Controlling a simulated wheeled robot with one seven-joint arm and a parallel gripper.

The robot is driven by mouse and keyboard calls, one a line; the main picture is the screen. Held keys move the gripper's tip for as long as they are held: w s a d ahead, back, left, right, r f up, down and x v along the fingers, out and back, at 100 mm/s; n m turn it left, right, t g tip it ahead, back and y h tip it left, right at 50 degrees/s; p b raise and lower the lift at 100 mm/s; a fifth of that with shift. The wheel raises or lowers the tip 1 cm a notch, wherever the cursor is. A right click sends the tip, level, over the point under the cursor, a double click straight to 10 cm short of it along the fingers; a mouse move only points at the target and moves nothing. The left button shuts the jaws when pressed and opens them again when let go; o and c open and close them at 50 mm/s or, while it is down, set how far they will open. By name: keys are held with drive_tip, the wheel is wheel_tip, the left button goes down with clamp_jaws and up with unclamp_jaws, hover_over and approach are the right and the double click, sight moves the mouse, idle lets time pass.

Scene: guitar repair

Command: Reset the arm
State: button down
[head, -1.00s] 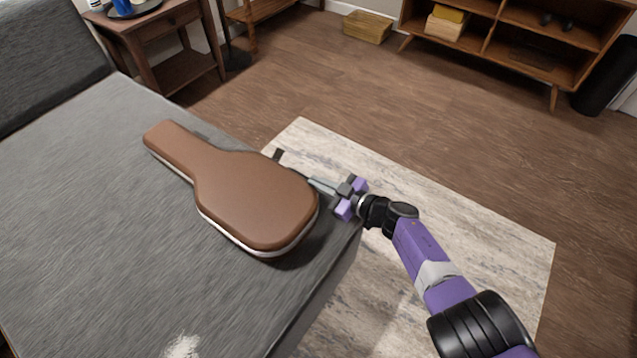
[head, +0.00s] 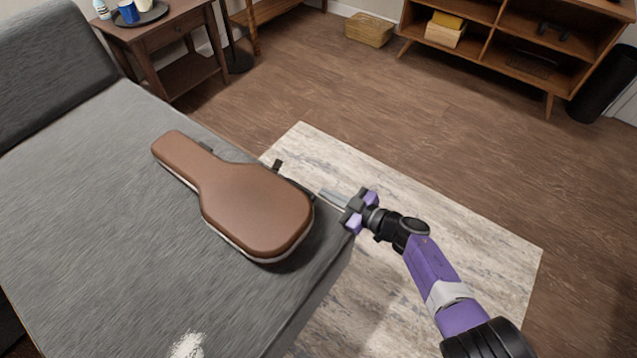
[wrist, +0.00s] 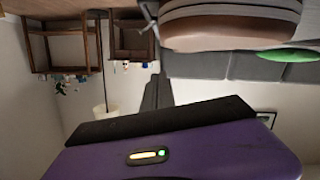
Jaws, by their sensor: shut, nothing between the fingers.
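My gripper (head: 334,197) is shut and empty, with its fingers together. In the head view it is beside the right edge of the grey sofa, a short gap from the brown guitar case (head: 255,208). The case lies shut on the sofa seat, with its narrow neck end toward the upper left. A small dark latch or handle (head: 278,165) sticks out from its far side. In the wrist view the case (wrist: 225,30) appears at the top, and my purple gripper body fills the bottom; the fingertips there are hard to make out.
The grey sofa (head: 100,240) fills the left. A side table (head: 160,35) with a tray and blue cup stands at the upper left. A pale rug (head: 440,255) lies under my arm. A wooden shelf (head: 500,50), basket (head: 369,30) and black bin (head: 604,80) stand at the back. The wooden floor between is clear.

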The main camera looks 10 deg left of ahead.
drive_tip(key=p+v, duration=0.1)
drive_tip(key=v, duration=0.3)
drive_tip(key=shift+d+r+p, duration=0.1)
drive_tip(key=shift+d+p, duration=0.15)
drive_tip(key=shift+p, duration=0.15)
